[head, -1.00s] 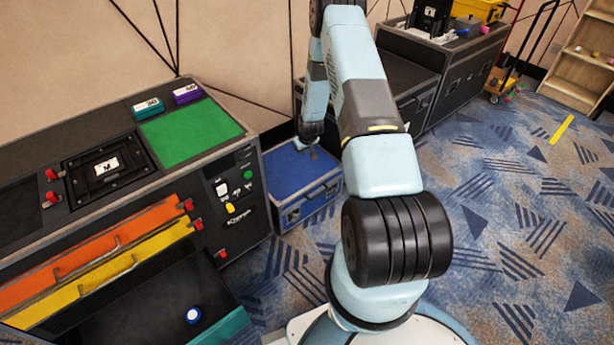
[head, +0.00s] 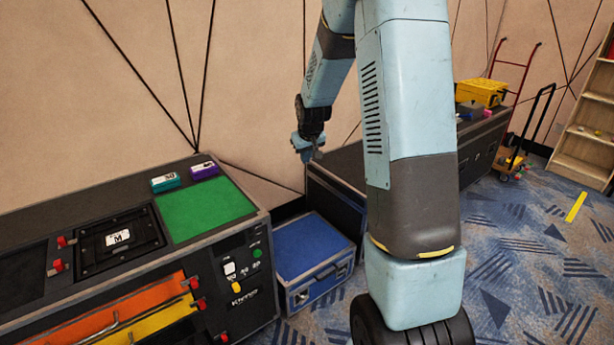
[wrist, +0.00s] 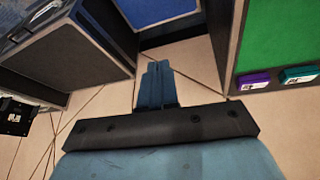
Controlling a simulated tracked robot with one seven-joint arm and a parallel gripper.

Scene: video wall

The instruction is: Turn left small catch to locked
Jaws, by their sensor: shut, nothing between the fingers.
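Several small red catches show on the black console in the head view: one pair (head: 59,253) left of the black framed panel, another pair (head: 197,293) by the orange and yellow drawers. I cannot tell which is the left small catch, or which way any is turned. My gripper (head: 308,155) is raised above and behind the blue-topped case, right of the console and well apart from the catches. In the wrist view its fingers (wrist: 157,84) are together and empty, and no red catch shows.
The console's green pad (head: 208,210) has a teal box (head: 165,182) and a purple box (head: 204,170) behind it. The blue-topped case (head: 305,245) stands on the floor beside the console. A dark case (head: 340,182) stands behind my arm.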

